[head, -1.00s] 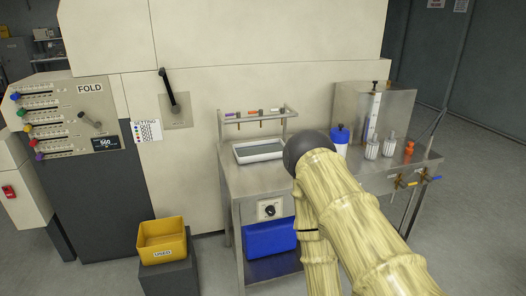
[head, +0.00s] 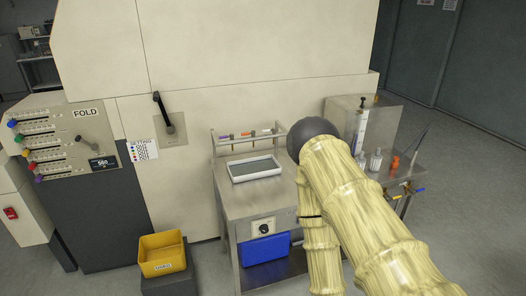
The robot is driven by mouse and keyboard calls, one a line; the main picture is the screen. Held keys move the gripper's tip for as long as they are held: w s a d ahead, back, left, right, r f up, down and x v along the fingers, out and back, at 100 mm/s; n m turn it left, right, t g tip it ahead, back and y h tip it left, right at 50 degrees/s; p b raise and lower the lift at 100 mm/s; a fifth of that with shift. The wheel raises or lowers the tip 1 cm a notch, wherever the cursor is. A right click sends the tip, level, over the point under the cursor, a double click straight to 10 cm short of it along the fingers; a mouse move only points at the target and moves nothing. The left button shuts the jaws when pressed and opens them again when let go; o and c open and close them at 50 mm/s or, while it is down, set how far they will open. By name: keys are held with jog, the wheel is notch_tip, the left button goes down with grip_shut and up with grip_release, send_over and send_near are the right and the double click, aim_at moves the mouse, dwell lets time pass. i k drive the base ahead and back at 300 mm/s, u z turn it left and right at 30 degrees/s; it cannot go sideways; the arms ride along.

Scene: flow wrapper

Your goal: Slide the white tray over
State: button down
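The white tray (head: 256,180) is a shallow rectangle with a white rim and a dark grey inside. It lies flat on the steel stand's top (head: 235,205), in front of a small rack. My arm, with a bamboo-like surface and a dark round joint, rises from the bottom right and covers the right end of the stand. My gripper is not visible in the head view, so its place relative to the tray cannot be seen.
A rack with several coloured pens (head: 247,134) stands behind the tray. A blue bin (head: 264,249) sits below the stand's top. A yellow bin (head: 162,254) stands at left. A steel side table with bottles (head: 375,160) is at right. A black lever (head: 163,112) juts from the machine wall.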

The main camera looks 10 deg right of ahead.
aim_at(241, 170)
jog(key=z, duration=0.35)
jog(key=i, duration=1.2)
jog(key=u, duration=0.5)
